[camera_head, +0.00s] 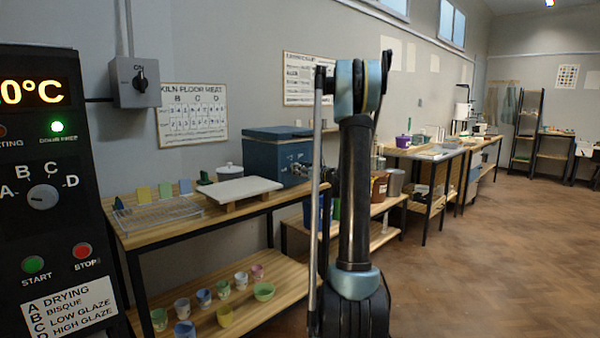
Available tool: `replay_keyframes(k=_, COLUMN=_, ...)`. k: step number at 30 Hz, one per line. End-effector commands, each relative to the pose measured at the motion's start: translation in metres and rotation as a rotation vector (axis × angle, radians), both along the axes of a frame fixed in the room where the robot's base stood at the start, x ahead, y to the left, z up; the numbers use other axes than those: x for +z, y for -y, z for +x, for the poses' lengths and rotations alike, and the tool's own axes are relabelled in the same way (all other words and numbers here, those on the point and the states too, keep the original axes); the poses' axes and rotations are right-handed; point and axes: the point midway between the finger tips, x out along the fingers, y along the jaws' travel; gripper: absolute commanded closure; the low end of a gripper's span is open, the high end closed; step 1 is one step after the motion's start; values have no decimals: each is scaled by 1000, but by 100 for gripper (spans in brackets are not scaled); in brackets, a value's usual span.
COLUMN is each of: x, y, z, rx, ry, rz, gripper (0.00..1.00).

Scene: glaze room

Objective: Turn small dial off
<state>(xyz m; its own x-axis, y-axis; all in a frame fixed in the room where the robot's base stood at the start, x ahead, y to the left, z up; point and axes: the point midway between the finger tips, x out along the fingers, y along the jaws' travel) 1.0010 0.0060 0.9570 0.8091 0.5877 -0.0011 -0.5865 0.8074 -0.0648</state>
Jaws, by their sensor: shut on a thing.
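A small grey wall box (135,82) at the upper left carries a dark round dial (140,83) with "ON" printed above it. A black control panel (20,150) fills the left edge, with a larger pale dial (43,197) set among the letters A, B, C and D. The panel has a lit orange temperature readout, cut off at the left, and a green light. My arm stands upright in the middle of the view, to the right of both dials and apart from them.
A wooden bench (150,238) with a wire rack (158,215), a white slab (240,189) and a blue box (277,155) runs along the wall. Several small cups stand on its lower shelf. The wooden floor (480,240) at the right is clear.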

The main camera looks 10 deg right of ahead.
Motion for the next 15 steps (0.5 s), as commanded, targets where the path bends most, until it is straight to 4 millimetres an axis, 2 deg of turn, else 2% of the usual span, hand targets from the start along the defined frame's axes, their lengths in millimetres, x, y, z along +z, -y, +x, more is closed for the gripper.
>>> replay_keyframes(k=15, x=0, y=1, z=1, rx=-5, ry=248, rz=-341, gripper=87)
